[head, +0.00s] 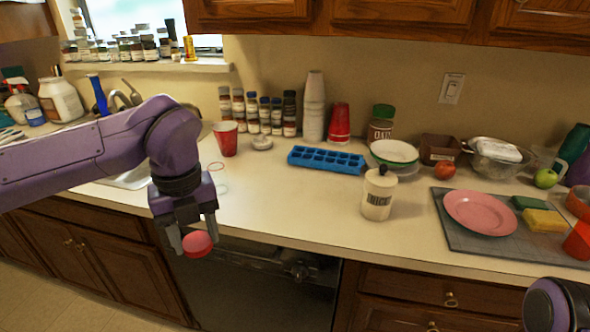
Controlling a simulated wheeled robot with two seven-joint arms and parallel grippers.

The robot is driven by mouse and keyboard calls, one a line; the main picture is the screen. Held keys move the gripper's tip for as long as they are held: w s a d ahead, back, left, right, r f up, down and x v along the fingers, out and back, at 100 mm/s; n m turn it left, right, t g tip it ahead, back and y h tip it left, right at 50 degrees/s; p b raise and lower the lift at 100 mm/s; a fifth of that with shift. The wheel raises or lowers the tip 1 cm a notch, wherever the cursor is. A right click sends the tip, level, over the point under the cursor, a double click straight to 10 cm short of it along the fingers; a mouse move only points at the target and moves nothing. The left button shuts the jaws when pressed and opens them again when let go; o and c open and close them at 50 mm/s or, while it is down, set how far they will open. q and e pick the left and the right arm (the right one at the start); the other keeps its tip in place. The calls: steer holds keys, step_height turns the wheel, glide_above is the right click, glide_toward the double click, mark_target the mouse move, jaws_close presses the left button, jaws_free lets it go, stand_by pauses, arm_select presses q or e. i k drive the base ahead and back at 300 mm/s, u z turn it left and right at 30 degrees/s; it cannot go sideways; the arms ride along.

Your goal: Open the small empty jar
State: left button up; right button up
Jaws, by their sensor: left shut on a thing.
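My left gripper (198,243) is shut on a small round red thing (197,244). It holds it in front of the counter's front edge, over the dishwasher front. The red thing has a paler band across it; I cannot tell whether it is the small jar, its lid or something else. A small low round container (262,142) stands on the counter near the spice bottles; I cannot tell whether it is the jar. Part of my right arm shows at the bottom right corner, but its gripper does not show.
A cream bottle with a black top (378,193) stands near the counter's front. A red cup (226,138), a blue ice tray (326,160) and stacked bowls (394,153) stand farther back. A pink plate (480,213) lies on a grey mat (463,238) at right. The counter's left middle is mostly clear.

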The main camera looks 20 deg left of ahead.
mark_target(219, 171)
steer(key=i, duration=1)
